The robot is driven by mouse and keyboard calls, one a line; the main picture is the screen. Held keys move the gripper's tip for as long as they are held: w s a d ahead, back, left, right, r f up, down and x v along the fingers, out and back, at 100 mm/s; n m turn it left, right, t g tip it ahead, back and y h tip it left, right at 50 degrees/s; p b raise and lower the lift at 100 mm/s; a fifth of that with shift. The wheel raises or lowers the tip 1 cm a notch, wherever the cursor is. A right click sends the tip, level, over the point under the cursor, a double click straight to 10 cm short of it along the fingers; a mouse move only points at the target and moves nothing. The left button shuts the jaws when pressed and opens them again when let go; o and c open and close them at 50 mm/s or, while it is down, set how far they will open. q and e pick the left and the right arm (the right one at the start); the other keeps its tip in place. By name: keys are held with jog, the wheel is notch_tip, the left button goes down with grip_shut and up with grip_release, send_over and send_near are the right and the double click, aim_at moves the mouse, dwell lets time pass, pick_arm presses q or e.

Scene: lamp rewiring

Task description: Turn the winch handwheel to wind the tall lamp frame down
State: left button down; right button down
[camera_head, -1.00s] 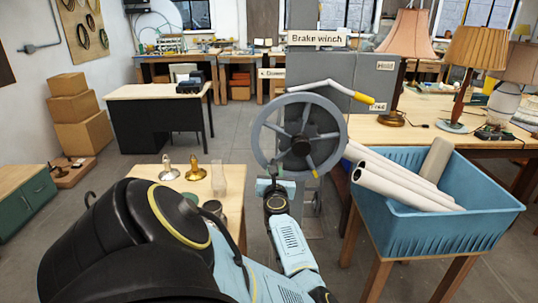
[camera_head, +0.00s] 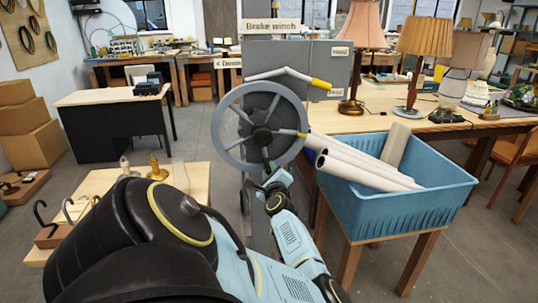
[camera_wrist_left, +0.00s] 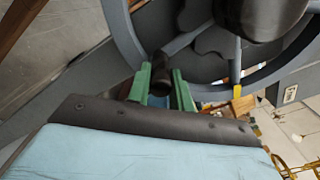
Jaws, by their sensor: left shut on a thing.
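The winch handwheel (camera_head: 232,160) is a large grey spoked wheel with a dark hub, upright in front of the grey winch cabinet (camera_head: 290,58). One spoke has a yellow mark on the right side. It also shows close in the left wrist view (camera_wrist_left: 125,35). My left gripper (camera_head: 271,178) is at the bottom of the wheel. In the wrist view its green fingers (camera_wrist_left: 160,88) are shut on a dark grip (camera_wrist_left: 160,70) at the rim. My right gripper is out of view. I cannot make out a tall lamp frame.
A lever (camera_head: 285,73) with a yellow end sits above the wheel. A blue crate (camera_head: 400,208) with white tubes stands close on the right. A low wooden table (camera_head: 188,180) is on the left. Several lamps stand on the table behind the crate.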

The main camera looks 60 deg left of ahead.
aim_at(286, 150)
pick_arm(q)
jog(key=w+n, duration=0.1)
jog(key=w+r+n, duration=0.1)
jog(key=w+n+b, duration=0.1)
jog(key=shift+w+d+r+n, duration=0.2)
jog(key=shift+d+r+n, duration=0.1)
jog(key=shift+d+n, duration=0.1)
jog(key=shift+w+d+r+n+b, duration=0.2)
jog(key=shift+w+r+n+b, duration=0.2)
jog(key=shift+w+r+n, duration=0.45)
jog(key=shift+w+d+r+n, duration=0.1)
jog(key=shift+w+r+n, duration=0.2)
jog(key=shift+n, duration=0.35)
jog(key=shift+w+d+r+n, duration=0.1)
jog(key=shift+w+r+n, duration=0.1)
jog(key=shift+w+n, duration=0.3)
jog(key=shift+s, duration=0.15)
jog(key=c, duration=1.3)
grip_release()
jog(key=shift+o, duration=0.2)
jog(key=shift+f, duration=0.1)
